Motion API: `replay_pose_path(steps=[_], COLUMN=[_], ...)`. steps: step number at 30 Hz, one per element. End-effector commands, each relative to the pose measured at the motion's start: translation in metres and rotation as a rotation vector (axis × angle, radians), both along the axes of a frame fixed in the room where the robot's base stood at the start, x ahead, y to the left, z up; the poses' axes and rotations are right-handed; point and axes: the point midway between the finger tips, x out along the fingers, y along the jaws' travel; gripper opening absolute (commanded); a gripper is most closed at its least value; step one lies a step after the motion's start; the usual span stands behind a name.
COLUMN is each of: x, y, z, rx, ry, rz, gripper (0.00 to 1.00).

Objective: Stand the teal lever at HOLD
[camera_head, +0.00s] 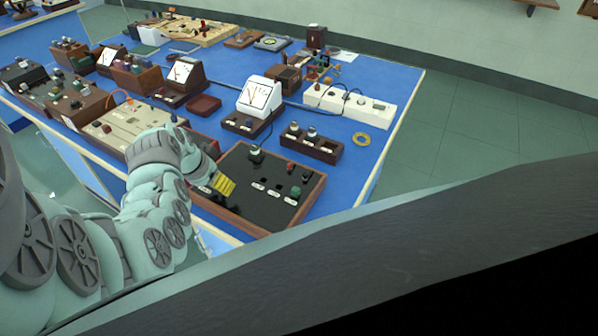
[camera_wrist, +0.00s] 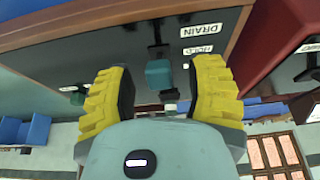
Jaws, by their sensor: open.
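In the wrist view, the teal lever (camera_wrist: 159,73) has a block-shaped teal handle on a dark stem that comes out of a black panel face. My gripper (camera_wrist: 160,95) is open, with one yellow finger on each side of the handle and a visible gap to both. In the head view, one yellow fingertip (camera_head: 223,185) shows over the left side of the wood-framed black panel (camera_head: 250,205); I cannot make out the lever there.
The panel also carries a red knob (camera_head: 290,166), a green knob (camera_head: 296,190) and several white labels. A wooden block with knobs (camera_head: 314,147) and a white meter (camera_head: 261,96) stand behind it. More instruments crowd the blue bench to the left. Bare blue bench lies right of the panel.

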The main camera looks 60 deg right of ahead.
Motion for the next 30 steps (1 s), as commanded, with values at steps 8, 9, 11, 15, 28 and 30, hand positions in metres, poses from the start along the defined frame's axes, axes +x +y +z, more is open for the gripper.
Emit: replay_pose_path(steps=[8, 9, 11, 15, 28, 30], x=[0.0003, 0.0002, 0.0002, 0.0001, 0.0, 0.0005], y=[0.0004, 0.0005, 0.0005, 0.0005, -0.0006, -0.0025], z=[-0.0001, -0.0001, -0.0001, -0.0001, -0.0001, 0.0005], rx=[0.001, 0.001, 0.001, 0.001, 0.01, 0.031], ry=[0.0, 0.0, 0.0, 0.001, 0.001, 0.003], rz=[0.001, 0.001, 0.001, 0.001, -0.001, -0.004], gripper=[0.42, 0.38, 0.32, 0.18, 0.0, 0.0])
